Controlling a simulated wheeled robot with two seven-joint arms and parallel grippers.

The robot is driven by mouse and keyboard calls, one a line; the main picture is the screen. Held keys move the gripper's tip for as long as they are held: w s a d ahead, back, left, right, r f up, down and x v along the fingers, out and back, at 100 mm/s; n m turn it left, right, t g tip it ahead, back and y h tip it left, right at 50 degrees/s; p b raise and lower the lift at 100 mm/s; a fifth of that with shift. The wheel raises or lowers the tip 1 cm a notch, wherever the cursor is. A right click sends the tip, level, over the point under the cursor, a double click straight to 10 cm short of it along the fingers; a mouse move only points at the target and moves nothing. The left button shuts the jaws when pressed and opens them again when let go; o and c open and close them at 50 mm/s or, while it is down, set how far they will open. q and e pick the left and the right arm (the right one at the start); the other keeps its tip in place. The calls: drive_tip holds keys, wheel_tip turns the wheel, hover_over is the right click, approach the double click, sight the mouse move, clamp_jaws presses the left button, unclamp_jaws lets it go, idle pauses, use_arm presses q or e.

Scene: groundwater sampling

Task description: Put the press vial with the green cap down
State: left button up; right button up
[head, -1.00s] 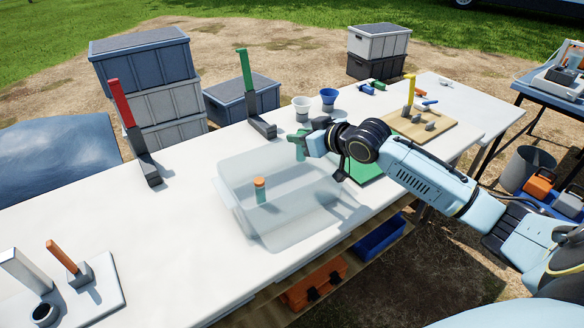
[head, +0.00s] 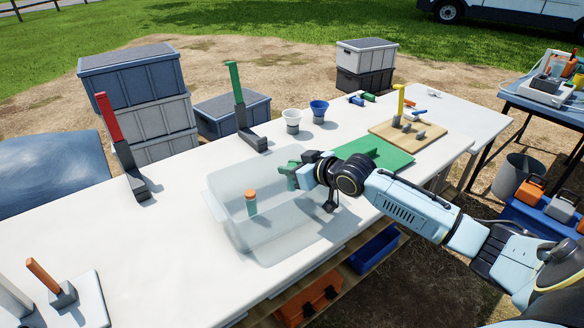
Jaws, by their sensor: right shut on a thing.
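My right gripper (head: 294,176) reaches in from the right and is shut on a small green thing (head: 286,180), which I take to be the press vial with the green cap. The fingers hide much of it, so cap and body are hard to tell apart. It is at the back right part of a clear tub (head: 225,226); I cannot tell whether it touches the tub's floor. A vial with an orange cap (head: 251,203) stands upright in the tub, left of the gripper. My left gripper is not in view.
A green mat (head: 375,153) lies behind my right wrist. A white cup (head: 292,119) and a blue cup (head: 319,109) stand behind the tub. A green upright handle (head: 236,84) and a red one (head: 109,118) stand farther left.

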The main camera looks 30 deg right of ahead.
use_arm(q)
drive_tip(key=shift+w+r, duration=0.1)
use_arm(e)
drive_tip(key=shift+f, duration=0.6)
drive_tip(key=o, duration=1)
drive_tip(key=shift+s+f, duration=0.1)
drive_tip(key=shift+f, duration=0.1)
drive_tip(key=shift+r, duration=0.25)
drive_tip(key=p+v, duration=0.1)
drive_tip(key=v, duration=0.2)
drive_tip(key=p+v, duration=0.1)
drive_tip(key=v, duration=0.3)
drive_tip(key=r+p+v, duration=0.1)
drive_tip(key=v, duration=0.2)
drive_tip(key=shift+s+d+r, duration=0.1)
drive_tip(key=shift+s, duration=0.1)
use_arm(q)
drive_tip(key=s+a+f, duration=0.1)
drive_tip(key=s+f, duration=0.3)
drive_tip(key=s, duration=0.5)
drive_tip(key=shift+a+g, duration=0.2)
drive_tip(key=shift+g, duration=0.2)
use_arm(e)
drive_tip(key=shift+s+d+r, duration=0.15)
drive_tip(key=shift+s+r, duration=0.15)
drive_tip(key=shift+s, duration=0.35)
